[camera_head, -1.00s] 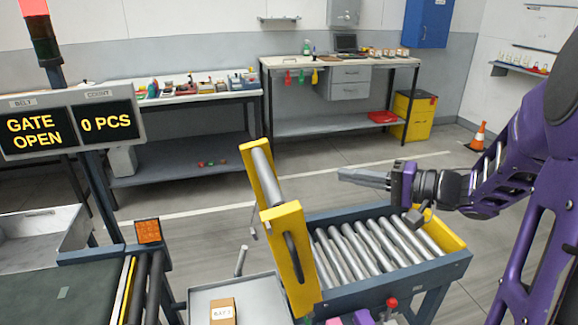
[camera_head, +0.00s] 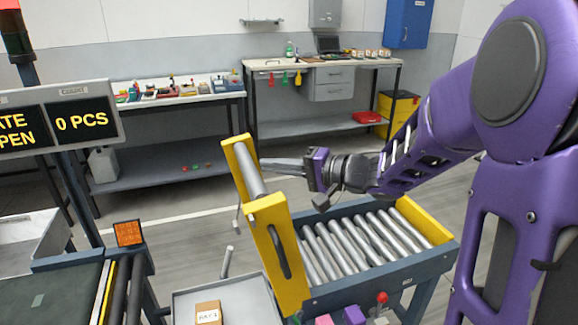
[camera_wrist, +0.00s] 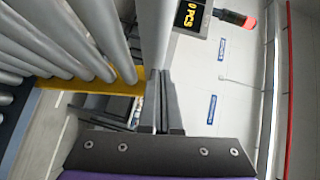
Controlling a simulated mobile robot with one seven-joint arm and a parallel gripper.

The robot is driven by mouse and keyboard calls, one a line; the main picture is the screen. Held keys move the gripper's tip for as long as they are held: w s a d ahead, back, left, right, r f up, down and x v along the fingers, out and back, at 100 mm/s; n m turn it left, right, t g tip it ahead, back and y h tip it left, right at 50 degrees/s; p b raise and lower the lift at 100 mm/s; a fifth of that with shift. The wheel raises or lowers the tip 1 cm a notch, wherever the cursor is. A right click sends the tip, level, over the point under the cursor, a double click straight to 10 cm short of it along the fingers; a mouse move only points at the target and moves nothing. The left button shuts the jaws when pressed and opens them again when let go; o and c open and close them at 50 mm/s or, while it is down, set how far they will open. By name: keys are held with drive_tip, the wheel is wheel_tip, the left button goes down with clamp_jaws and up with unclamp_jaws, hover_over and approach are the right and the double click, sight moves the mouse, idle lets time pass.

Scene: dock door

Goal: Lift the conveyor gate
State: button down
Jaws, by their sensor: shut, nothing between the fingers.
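The conveyor gate (camera_head: 268,235) is a yellow frame with a grey roller. It stands raised and tilted at the left end of the roller conveyor (camera_head: 375,278). My gripper (camera_head: 268,164) is shut and empty, pointing left, with its fingertips near the upper part of the gate's roller. I cannot tell whether they touch it. In the wrist view the shut fingers (camera_wrist: 161,105) sit below a large grey cylinder, with the conveyor rollers at upper left. The display (camera_head: 62,125) reads "0 PCS"; its other panel, partly cut off, shows "ATE PEN".
A tray (camera_head: 250,294) with a small labelled box (camera_head: 207,313) lies left of the gate. A dark belt (camera_head: 50,296) is at lower left. A red knob (camera_head: 382,298) stands at the conveyor's front. Workbenches line the back wall, with open floor before them.

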sight(250, 169)
drive_tip(key=shift+s+a, duration=0.1)
drive_tip(key=shift+a, duration=0.1)
drive_tip(key=shift+n+h, duration=0.4)
drive_tip(key=shift+h, duration=0.1)
drive_tip(key=a+p, duration=0.1)
drive_tip(key=a, duration=0.1)
drive_tip(key=s+a+p, duration=0.1)
drive_tip(key=a+p, duration=0.1)
drive_tip(key=shift+s+a+r, duration=0.1)
drive_tip(key=shift+n+h, duration=0.5)
drive_tip(key=shift+h, duration=0.2)
drive_tip(key=a, duration=0.1)
drive_tip(key=s+a+f+p, duration=0.1)
drive_tip(key=a+f, duration=0.1)
drive_tip(key=a, duration=0.1)
drive_tip(key=shift+s+a+p, duration=0.1)
drive_tip(key=shift+s+p, duration=0.05)
drive_tip(key=shift+p, duration=0.2)
drive_tip(key=shift+r, duration=0.15)
